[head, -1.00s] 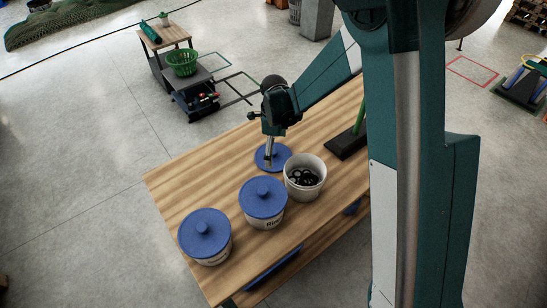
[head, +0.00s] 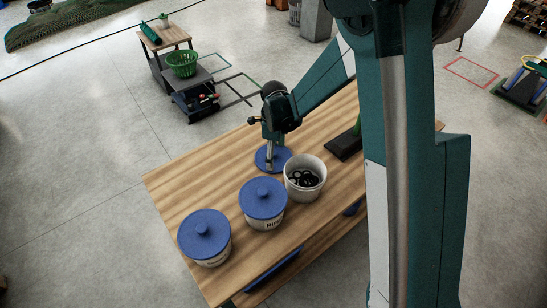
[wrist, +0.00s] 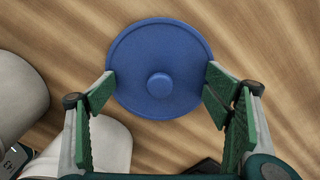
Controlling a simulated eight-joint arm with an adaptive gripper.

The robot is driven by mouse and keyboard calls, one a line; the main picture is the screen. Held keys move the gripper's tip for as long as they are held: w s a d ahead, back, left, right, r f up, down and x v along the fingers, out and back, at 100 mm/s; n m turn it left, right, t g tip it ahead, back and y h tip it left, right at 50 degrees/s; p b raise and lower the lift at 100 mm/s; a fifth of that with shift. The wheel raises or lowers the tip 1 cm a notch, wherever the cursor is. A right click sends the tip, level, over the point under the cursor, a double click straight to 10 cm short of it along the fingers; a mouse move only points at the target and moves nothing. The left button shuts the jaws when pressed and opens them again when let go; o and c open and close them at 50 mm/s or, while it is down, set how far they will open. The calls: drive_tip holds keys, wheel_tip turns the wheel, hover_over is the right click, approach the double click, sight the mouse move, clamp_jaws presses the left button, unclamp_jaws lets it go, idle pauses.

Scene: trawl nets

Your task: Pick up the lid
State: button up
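A loose round blue lid (head: 281,159) with a central knob lies flat on the wooden table, beside the open white tub. In the wrist view the whole lid (wrist: 160,45) shows, knob up. My gripper (wrist: 160,88) is open above it, with one green-padded finger at either side of the knob, near the lid's left and right edges. I cannot tell whether the fingertips touch the lid.
The open white tub (head: 305,190) holds black rings and stands close to the lid. Two lidded tubs, one in the middle (head: 264,214) and one nearer (head: 206,255), stand at the front. A dark stand (head: 345,146) is at the right. The table's left part is clear.

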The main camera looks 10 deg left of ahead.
drive_tip(key=c, duration=0.6)
drive_tip(key=shift+r, duration=0.1)
drive_tip(key=shift+c, duration=0.6)
drive_tip(key=shift+r, duration=0.2)
drive_tip(key=c, duration=0.4)
drive_tip(key=shift+r, duration=0.3)
drive_tip(key=c, duration=1.2)
drive_tip(key=shift+r+p, duration=0.8)
drive_tip(key=shift+r, duration=3.6)
drive_tip(key=shift+c, duration=0.2)
drive_tip(key=shift+w, duration=0.1)
